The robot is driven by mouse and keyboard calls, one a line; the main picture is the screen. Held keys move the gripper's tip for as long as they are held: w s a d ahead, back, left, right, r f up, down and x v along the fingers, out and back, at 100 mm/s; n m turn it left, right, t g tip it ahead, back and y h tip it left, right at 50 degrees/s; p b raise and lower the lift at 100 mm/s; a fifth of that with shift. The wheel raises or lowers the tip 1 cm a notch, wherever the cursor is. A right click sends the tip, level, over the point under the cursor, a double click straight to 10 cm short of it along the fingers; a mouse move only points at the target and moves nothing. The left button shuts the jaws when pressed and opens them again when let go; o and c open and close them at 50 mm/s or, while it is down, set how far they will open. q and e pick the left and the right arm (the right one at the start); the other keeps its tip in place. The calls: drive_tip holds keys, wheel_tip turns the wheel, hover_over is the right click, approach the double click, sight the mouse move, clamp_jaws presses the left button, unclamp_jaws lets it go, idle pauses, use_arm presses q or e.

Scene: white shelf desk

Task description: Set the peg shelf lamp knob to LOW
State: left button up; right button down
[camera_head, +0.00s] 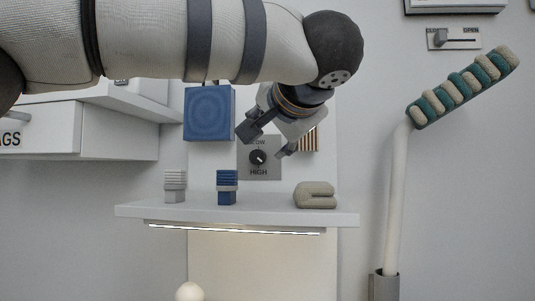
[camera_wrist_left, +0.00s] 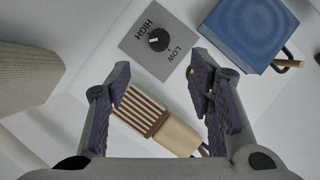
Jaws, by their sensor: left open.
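The lamp knob (camera_head: 258,157) is a small black dial on a grey plate (camera_head: 273,171) on the wall above the shelf. The lamp strip (camera_head: 235,229) under the shelf is lit. My left gripper (camera_head: 266,143) is open in front of the wall, close to the plate. Its fingers (camera_wrist_left: 160,82) stand apart below the knob in the wrist view, touching nothing I can see.
A blue square block (camera_head: 209,113) hangs left of the plate, a brown striped item (camera_head: 310,140) to its right. The white shelf (camera_head: 270,217) holds a grey clip (camera_head: 175,187), a blue clip (camera_head: 227,188) and a beige rounded piece (camera_head: 316,195). A striped-headed duster (camera_head: 462,87) stands right.

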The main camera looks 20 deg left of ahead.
sight(257, 155)
use_arm(q)
drive_tip(key=x, duration=1)
drive_tip(key=shift+w+a+f, duration=0.1)
drive_tip(key=shift+w+a, duration=0.05)
drive_tip(key=shift+w, duration=0.15)
clamp_jaws()
